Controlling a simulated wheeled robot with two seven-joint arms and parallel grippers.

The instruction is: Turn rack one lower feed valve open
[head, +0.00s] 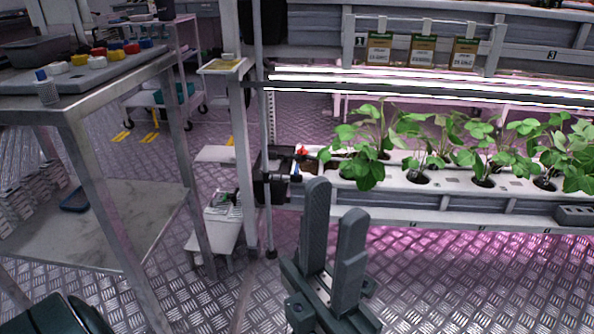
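The lower growing trough (400,216) of the rack runs across the right half of the head view, with strawberry plants in it. At its left end is a small red part (302,151), which looks like a valve handle. Dark fittings (270,185) with a small blue part sit just below and left of it. The parts are too small to tell whether the valve is open or shut.
A steel bench (115,82) with coloured-capped items stands at the left. A rack post (243,165) and a thin pole rise left of the fittings. A white bin (222,228) stands low behind the post. Bright light bars cross above the plants. Metal floor is clear around my gripper.

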